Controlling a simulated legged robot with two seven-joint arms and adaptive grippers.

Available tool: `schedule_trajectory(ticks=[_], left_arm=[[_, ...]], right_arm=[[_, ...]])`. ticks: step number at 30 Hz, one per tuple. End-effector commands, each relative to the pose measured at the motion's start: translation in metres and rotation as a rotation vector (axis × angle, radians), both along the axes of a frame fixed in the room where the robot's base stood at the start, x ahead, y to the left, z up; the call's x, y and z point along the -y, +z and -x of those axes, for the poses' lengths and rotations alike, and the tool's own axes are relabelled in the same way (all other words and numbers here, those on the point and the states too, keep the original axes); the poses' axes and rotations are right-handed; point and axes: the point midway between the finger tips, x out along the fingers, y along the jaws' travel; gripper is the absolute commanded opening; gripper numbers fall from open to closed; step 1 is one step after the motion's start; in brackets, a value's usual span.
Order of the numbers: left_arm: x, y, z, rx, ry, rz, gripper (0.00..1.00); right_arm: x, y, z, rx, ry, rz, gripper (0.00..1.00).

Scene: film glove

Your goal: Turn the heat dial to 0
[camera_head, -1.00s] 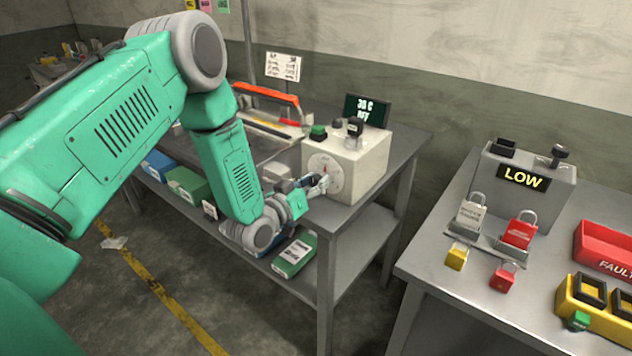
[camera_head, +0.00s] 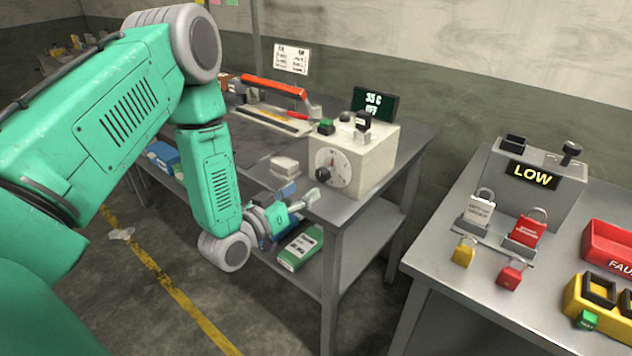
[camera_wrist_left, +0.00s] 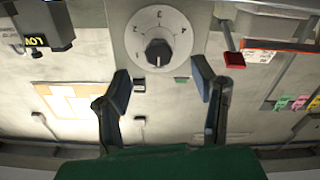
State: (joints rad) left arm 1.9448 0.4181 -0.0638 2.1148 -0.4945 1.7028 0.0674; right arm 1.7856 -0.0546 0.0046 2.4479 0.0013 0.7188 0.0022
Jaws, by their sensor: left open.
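The heat dial (camera_head: 346,171) is a round white face with a dark knob (camera_head: 323,175) on the front of a cream box (camera_head: 369,158). I cannot read clearly which number the knob points to. My right gripper is not in view.
The box stands on a grey bench (camera_head: 385,184), with a green button (camera_head: 326,126) and a black switch on top. A red-handled tool (camera_head: 274,88) lies behind. At the right, a second table holds a LOW box (camera_head: 533,174), padlocks and a red tray (camera_head: 610,246).

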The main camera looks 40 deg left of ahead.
Motion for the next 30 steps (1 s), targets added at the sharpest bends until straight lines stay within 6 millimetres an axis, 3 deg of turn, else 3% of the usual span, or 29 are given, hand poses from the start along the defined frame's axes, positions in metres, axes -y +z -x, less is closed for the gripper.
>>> schedule_trajectory(ticks=[3, 9, 26, 30], left_arm=[[-0.002, -0.002, 0.022, -0.005, 0.001, 0.000, 0.53], [-0.003, -0.001, 0.039, -0.002, 0.000, 0.001, 0.53], [-0.003, -0.001, 0.041, -0.002, 0.000, 0.000, 0.53], [0.006, -0.017, 0.043, -0.063, -0.014, -0.010, 0.53]], right_arm=[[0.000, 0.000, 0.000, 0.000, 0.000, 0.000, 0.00], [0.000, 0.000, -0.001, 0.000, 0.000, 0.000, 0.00], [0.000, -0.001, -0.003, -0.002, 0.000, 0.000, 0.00], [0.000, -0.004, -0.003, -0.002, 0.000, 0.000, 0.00]])
